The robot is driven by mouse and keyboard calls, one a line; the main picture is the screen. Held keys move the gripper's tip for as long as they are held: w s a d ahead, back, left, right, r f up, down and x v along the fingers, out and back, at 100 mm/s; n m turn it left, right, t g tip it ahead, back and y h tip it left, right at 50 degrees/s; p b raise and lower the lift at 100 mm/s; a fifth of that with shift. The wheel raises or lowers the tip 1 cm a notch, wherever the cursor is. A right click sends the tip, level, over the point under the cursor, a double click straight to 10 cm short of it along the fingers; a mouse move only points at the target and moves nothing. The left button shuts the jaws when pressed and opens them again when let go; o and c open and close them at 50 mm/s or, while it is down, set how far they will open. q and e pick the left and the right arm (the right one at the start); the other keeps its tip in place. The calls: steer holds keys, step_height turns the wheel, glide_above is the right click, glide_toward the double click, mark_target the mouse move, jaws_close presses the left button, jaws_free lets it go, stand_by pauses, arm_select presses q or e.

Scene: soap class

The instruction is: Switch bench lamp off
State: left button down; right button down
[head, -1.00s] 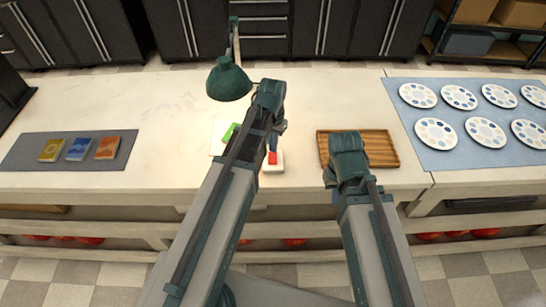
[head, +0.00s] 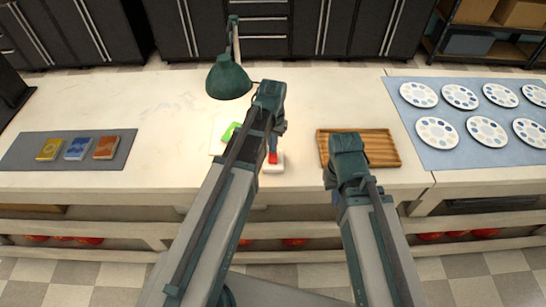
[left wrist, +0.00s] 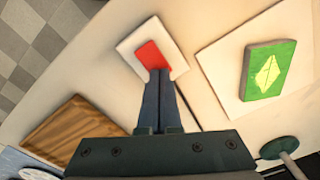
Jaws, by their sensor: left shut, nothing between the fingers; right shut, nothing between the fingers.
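The bench lamp (head: 229,80) has a dark green shade and stands at the back of the white bench. A white switch box with a red rocker (head: 273,158) sits near the front edge. My left gripper (head: 273,148) is shut and empty, pointing down at the switch. In the left wrist view its fingertips (left wrist: 157,74) reach the lower edge of the red rocker (left wrist: 152,54) and seem to touch it. My right gripper (head: 337,197) is mostly hidden behind its arm, low in front of the bench. The lamp's bulb is hidden under the shade.
A green block (left wrist: 268,70) on a white plate lies beside the switch. A wooden tray (head: 381,149) is to the right, with a blue mat (head: 405,112) of several round palettes beyond. A grey mat (head: 20,155) with three coloured packs is at left. The bench's middle left is clear.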

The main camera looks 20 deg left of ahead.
arm_select(q)
steer(key=shift+f+b, duration=0.45)
steer(key=shift+f, duration=0.05)
steer(key=shift+r, duration=0.1)
step_height(320, 180, up, 7)
steer(key=p, duration=0.7)
stand_by(0.4)
steer(key=shift+s+d, duration=0.1)
steer(key=s+d+f+b, duration=0.2)
steer(key=s+d, duration=0.3)
steer(key=s, duration=0.2)
steer(key=s+d+f+m+y+b, duration=0.1)
steer(key=s+d+f+b, duration=0.1)
steer(key=s+d, duration=0.3)
steer(key=shift+s+d+f+b, duration=0.15)
steer(key=shift+s+f+b, duration=0.2)
steer(key=shift+s, duration=0.7)
